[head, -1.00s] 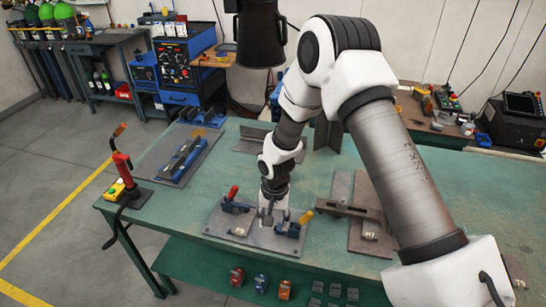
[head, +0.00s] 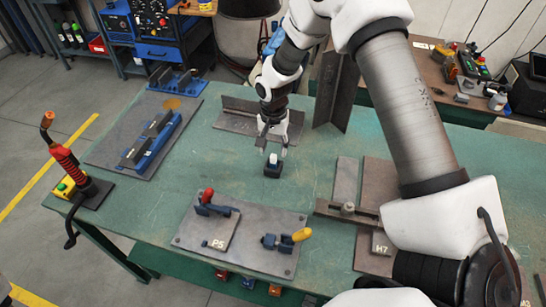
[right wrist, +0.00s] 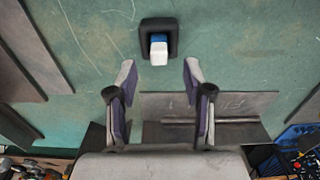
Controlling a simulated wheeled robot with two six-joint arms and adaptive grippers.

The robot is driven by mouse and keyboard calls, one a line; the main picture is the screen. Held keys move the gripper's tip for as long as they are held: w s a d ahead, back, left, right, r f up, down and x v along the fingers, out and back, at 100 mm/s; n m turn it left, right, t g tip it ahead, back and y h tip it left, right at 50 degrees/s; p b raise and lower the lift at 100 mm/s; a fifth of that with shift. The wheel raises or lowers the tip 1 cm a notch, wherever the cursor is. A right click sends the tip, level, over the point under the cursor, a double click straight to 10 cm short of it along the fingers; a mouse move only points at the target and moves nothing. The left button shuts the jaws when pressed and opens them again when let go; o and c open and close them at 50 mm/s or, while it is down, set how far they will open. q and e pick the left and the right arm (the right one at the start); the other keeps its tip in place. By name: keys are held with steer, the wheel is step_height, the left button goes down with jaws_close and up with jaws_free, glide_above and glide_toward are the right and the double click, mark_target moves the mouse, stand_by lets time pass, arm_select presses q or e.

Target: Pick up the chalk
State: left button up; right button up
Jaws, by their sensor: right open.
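The chalk is a small white piece with a blue part (right wrist: 158,47), standing in a dark square holder (right wrist: 172,27) on the green table. In the head view the chalk (head: 273,158) shows as a small pale tip above the dark holder (head: 272,171). My right gripper (head: 272,148) points down just above the chalk, with a finger to each side. In the right wrist view its open fingers (right wrist: 159,76) are empty, and the chalk lies just beyond the fingertips, between their lines. My left gripper is not in view.
A grey plate with red and yellow clamps (head: 240,240) lies toward the front. An angle piece (head: 250,120) and an upright steel piece (head: 336,90) stand behind the holder. A blue fixture (head: 150,140) is at left, a welding torch (head: 68,165) at the table's corner. Green table is clear left of the holder.

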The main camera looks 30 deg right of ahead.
mark_target(273, 156)
step_height(273, 156, down, 5)
steer(key=shift+f+p, duration=0.15)
steer(key=shift+p, duration=0.45)
steer(key=shift+s, duration=0.1)
steer(key=shift+s+a+r, duration=0.1)
steer(key=shift+a+r, duration=0.05)
steer(key=shift+r, duration=0.05)
jaws_close()
